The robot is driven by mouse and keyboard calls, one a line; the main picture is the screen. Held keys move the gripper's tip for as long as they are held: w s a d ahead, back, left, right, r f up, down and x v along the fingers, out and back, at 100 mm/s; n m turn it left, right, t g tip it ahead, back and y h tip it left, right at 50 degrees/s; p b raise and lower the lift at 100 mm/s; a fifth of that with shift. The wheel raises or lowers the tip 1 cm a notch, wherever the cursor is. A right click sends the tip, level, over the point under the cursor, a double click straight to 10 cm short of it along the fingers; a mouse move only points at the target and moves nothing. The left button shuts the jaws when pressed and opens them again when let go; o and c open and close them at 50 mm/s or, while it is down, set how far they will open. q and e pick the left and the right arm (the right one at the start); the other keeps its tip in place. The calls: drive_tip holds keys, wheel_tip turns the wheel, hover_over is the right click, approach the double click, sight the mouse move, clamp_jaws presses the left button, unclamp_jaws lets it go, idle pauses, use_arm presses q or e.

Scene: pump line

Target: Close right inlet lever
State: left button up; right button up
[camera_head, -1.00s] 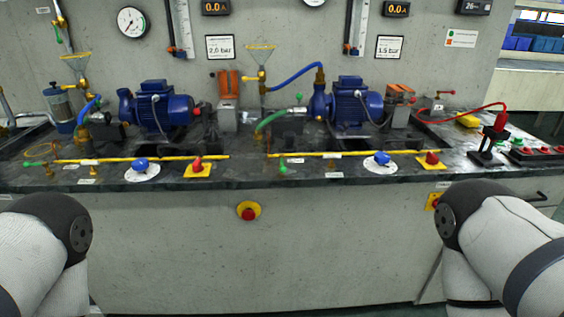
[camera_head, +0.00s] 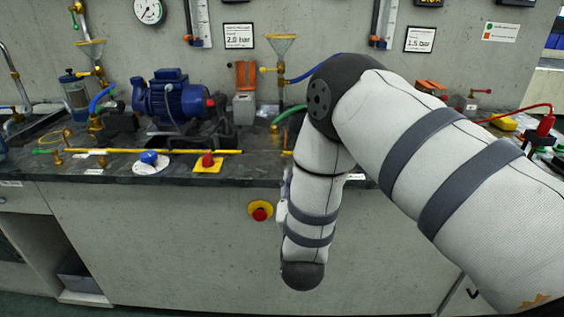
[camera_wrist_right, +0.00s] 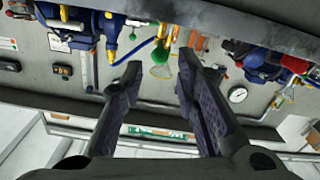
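The right gripper shows in the right wrist view with its two dark fingers (camera_wrist_right: 162,72) apart and nothing between them. Which of these belongs to the right inlet lever I cannot tell, and open or closed cannot be read. A gap appears between the fingers and the green handle. In the head view my right arm covers the right pump and its inlet. My left gripper is out of view.
The left blue pump (camera_head: 172,101) stands on the dark worktop. Along its front are a blue knob (camera_head: 149,158) and a red knob (camera_head: 207,161). A red emergency button (camera_head: 260,211) sits on the concrete front. A yellow funnel (camera_head: 280,48) rises beside my right arm.

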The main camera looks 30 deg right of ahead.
drive_tip(key=x, duration=0.7)
drive_tip(key=shift+w+d+f+b, duration=0.2)
drive_tip(key=shift+w+d+b, duration=0.05)
drive_tip(key=shift+w+b, duration=0.1)
drive_tip(key=shift+w+d+r, duration=0.1)
drive_tip(key=shift+w+d, duration=0.2)
drive_tip(key=shift+w, duration=0.25)
clamp_jaws()
